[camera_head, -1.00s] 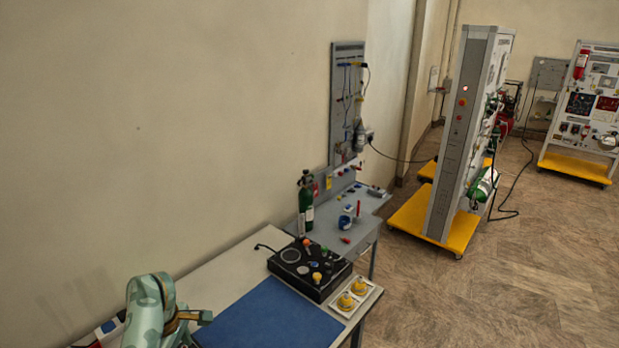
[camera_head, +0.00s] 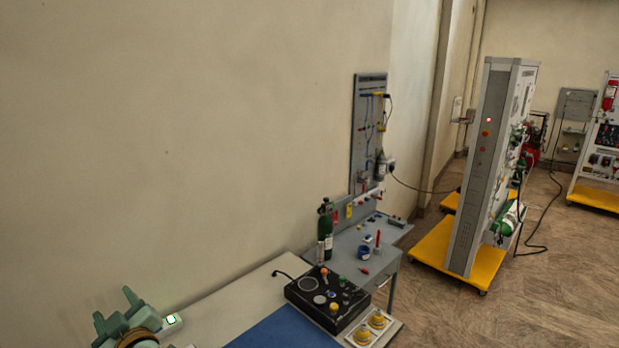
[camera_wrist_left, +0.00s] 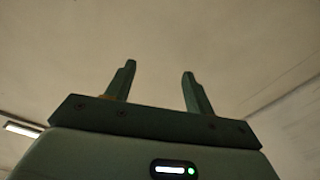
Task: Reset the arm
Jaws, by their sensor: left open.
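My left gripper (camera_head: 115,310) is at the bottom left of the head view, in front of the plain wall. Its two fingers point upward and stand apart, with nothing between them. In the left wrist view the same gripper (camera_wrist_left: 160,82) shows its two fingers spread and empty, against a bare ceiling. The rest of the left arm is cut off by the bottom edge of the head view. My right gripper is not in view.
A white table with a blue mat (camera_head: 280,330) lies right of the gripper. On it are a black control box (camera_head: 328,297) and a plate with yellow knobs (camera_head: 372,329). A green cylinder (camera_head: 325,232) stands behind.

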